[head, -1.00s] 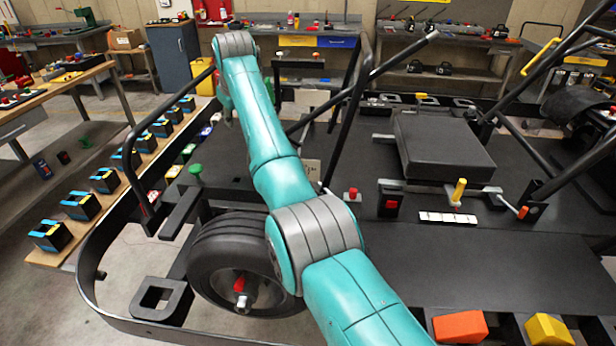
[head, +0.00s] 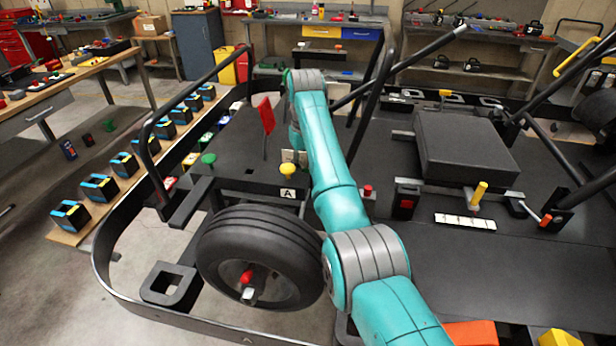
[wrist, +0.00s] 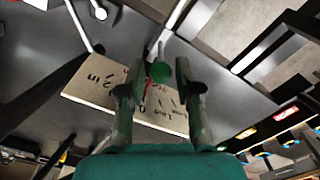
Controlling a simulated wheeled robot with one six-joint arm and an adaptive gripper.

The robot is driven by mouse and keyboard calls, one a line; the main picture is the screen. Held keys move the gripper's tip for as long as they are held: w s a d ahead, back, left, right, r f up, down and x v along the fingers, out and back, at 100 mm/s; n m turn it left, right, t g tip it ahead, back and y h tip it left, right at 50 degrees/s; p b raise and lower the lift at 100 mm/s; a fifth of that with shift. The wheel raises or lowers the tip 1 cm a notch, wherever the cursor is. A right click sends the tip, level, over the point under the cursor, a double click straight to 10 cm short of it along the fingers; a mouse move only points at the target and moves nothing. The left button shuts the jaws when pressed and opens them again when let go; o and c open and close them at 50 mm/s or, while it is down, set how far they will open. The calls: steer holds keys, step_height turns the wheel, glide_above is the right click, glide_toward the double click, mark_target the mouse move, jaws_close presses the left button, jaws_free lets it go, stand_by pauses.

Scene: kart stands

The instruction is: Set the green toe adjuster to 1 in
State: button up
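A green knob (wrist: 160,72), which looks like the toe adjuster, stands above a beige scale plate (wrist: 80,86) in the wrist view. The plate has dark marks, with "in" writing at its left and a 0 lower down. A thin red pointer (wrist: 148,86) shows beside the knob; its exact reading is unclear. My gripper (wrist: 159,64) is open, with one finger on each side of the knob; contact cannot be told. In the head view my arm hides the gripper. A green knob (head: 208,159) also shows at the kart's left; I cannot tell if it is the same one.
A yellow knob (head: 288,170) stands by a plate marked A, near an upright red flag (head: 266,114). The kart wheel (head: 260,258) and black frame bars surround the arm. A black block (head: 465,145) lies right. Several battery-like boxes (head: 122,165) line the left board.

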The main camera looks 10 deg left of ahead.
steer(key=shift+f, duration=1.75)
jaws_close()
